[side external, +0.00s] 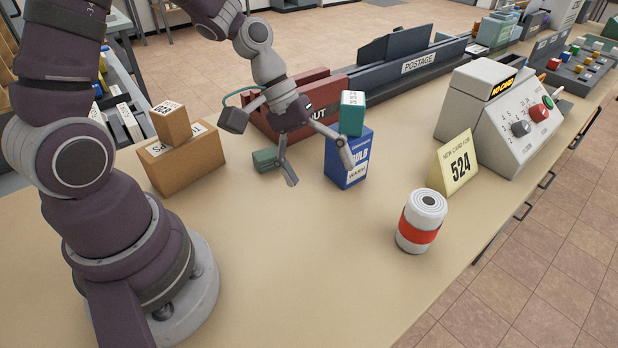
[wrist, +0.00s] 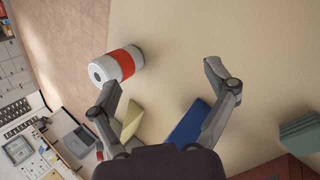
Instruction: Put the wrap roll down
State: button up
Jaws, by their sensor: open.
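The wrap roll is a white cylinder with a red band (side external: 418,236). It stands upright on the counter in the side external view, near the front edge, touching nothing. It also shows in the wrist view (wrist: 127,62), beyond the left finger. My gripper (side external: 318,173) is open and empty, above the counter beside the blue bulb box, well to the left of the roll. In the wrist view my gripper (wrist: 162,75) has its fingers spread wide with bare counter between them.
A blue bulb box (side external: 345,172) with a teal box (side external: 352,113) on top stands close to a finger. A green box (side external: 266,159) lies nearby. A yellow 524 card (side external: 455,163) and a grey card machine (side external: 497,122) stand right. Brown boxes (side external: 187,160) stand left. The front counter is clear.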

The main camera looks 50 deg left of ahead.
jog(key=s+a+r+m+t+y, duration=0.2)
jog(key=s+r+m+y, duration=0.1)
jog(key=s+r, duration=0.1)
jog(key=s+a+r+m+t+y, duration=0.2)
jog(key=s+a+r+m+y, duration=0.1)
jog(key=r, duration=0.3)
jog(key=shift+s+r+m, duration=0.25)
jog(key=shift+s+m, duration=0.25)
jog(key=shift+s, duration=0.1)
